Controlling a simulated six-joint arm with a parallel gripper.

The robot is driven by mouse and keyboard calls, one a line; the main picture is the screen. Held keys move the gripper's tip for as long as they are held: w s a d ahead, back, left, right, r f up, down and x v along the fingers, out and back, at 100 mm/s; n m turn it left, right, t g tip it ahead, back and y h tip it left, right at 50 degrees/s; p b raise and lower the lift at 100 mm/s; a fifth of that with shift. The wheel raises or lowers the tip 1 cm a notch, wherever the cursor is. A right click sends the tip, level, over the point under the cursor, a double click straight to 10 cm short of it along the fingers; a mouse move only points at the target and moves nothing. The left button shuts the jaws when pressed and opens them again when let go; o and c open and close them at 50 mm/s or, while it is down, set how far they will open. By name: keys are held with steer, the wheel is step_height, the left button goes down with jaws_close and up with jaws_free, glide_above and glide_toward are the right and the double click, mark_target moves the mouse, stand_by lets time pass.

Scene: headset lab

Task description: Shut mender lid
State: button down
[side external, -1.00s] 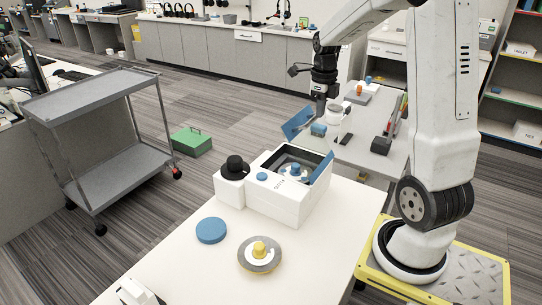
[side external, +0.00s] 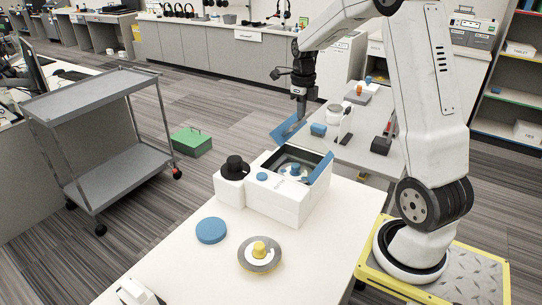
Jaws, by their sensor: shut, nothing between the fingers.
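The mender (side external: 283,205) is a white box on the near white table. Its top is open, with a dark-rimmed recess and a round part with a blue knob (side external: 294,168) inside. Its blue lid (side external: 288,131) stands raised and tilted above the back of the box. More blue (side external: 321,168) shows along the box's right edge; the middle of the lid looks clear or is hard to make out. My gripper (side external: 300,116) is shut and empty, pointing down at the lid's upper edge. Whether it touches the lid I cannot tell.
A black knobbed part (side external: 234,168) adjoins the mender's left side. A blue disc (side external: 211,230) and a grey disc with a yellow knob (side external: 260,254) lie in front. A back table (side external: 370,155) holds small items, including a blue block (side external: 318,129). A grey cart (side external: 95,95) stands left.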

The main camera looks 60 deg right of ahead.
steer(key=shift+w+f, duration=0.45)
steer(key=shift+w, duration=0.4)
steer(key=shift+s+r, duration=0.3)
steer(key=shift+r, duration=0.35)
steer(key=r, duration=0.1)
steer(key=s+r, duration=0.1)
steer(key=r, duration=0.1)
steer(key=w+r, duration=0.3)
steer(key=r, duration=0.5)
steer(key=shift+w+r, duration=0.25)
steer(key=shift+r, duration=0.1)
